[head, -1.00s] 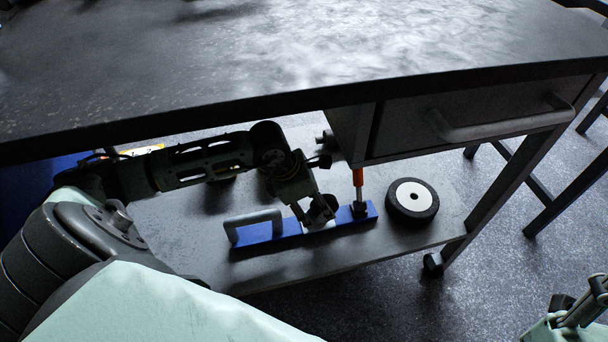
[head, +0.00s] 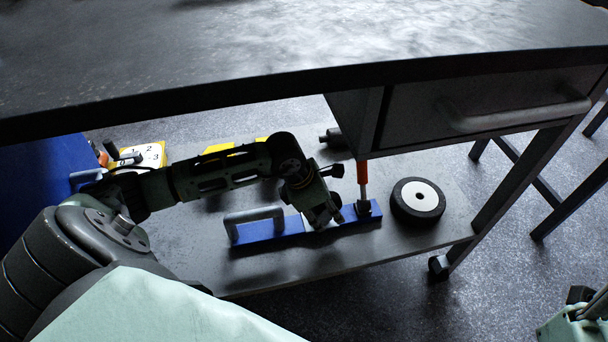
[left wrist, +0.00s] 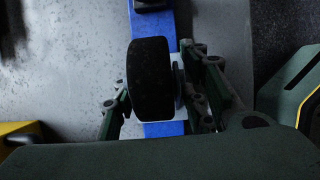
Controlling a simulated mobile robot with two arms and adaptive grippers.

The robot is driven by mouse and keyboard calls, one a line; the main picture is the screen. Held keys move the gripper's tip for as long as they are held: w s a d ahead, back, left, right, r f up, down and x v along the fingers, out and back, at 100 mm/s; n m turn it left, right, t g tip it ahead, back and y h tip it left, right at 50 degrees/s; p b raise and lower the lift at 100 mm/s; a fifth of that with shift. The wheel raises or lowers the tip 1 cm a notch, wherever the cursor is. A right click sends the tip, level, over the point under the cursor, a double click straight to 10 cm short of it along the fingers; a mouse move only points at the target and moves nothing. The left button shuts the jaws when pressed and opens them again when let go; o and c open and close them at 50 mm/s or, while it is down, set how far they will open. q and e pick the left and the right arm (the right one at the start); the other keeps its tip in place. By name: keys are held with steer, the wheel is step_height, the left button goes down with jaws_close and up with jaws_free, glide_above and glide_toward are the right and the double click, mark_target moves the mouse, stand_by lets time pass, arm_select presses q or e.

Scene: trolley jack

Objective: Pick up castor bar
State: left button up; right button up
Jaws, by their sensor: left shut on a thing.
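The castor bar (head: 262,233) is a long blue bar with a grey loop handle at its left end and a white plate near its middle. It lies on the lower shelf under the table. My left gripper (head: 328,218) is over the bar's middle. In the left wrist view, the fingers of my left gripper (left wrist: 168,100) are shut around a black castor wheel (left wrist: 152,80), which stands upright above the white plate and the blue bar (left wrist: 164,128). The gripper hides the wheel in the head view.
The tabletop (head: 300,50) and a drawer unit (head: 480,105) overhang the shelf (head: 270,268). A red upright rod (head: 362,172) stands at the bar's right end. A loose black wheel (head: 417,202) lies right of it.

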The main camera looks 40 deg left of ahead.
arm_select(q)
steer(key=shift+w+a, duration=0.1)
jaws_close()
steer(key=shift+r, duration=0.15)
